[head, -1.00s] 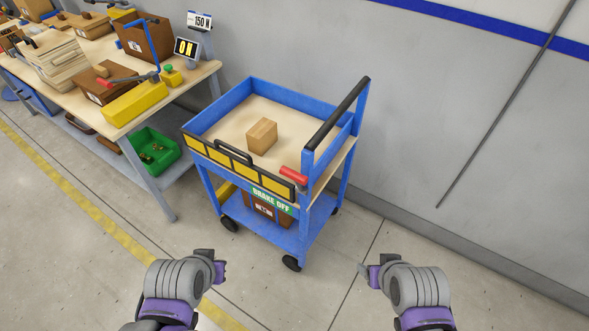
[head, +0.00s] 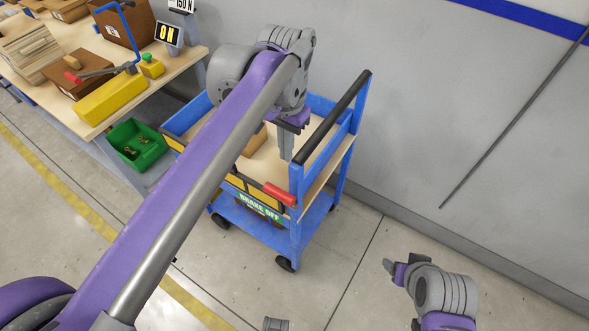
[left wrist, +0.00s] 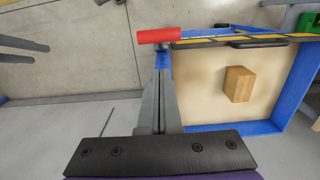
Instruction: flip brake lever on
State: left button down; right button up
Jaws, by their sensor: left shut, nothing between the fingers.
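The brake lever's red handle (head: 279,194) sits at the near corner of the blue cart (head: 297,190), lying roughly level. The green sign (head: 259,207) below it reads BRAKE OFF. My left gripper (head: 286,155) is shut and empty, pointing down over the cart near its corner post, above and behind the red handle in the head view. In the left wrist view the red handle (left wrist: 158,35) shows just past the tips of the shut fingers (left wrist: 160,85); contact cannot be told. My right gripper (head: 392,267) hangs low at the right, away from the cart; its jaw opening is unclear.
A cardboard box (left wrist: 239,84) stands on the cart's top shelf, mostly hidden behind my left arm in the head view. A black push bar (head: 335,112) rises at the cart's right end. A workbench (head: 190,75) with boxes is at left. Floor at right is clear.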

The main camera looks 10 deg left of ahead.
aim_at(285, 200)
pick_arm(q)
jog(key=shift+s, duration=0.25)
notch_tip(285, 200, down, 10)
jog(key=shift+a+b, duration=0.1)
jog(key=shift+b, duration=0.2)
jog(key=shift+s, duration=0.2)
dwell(0.4)
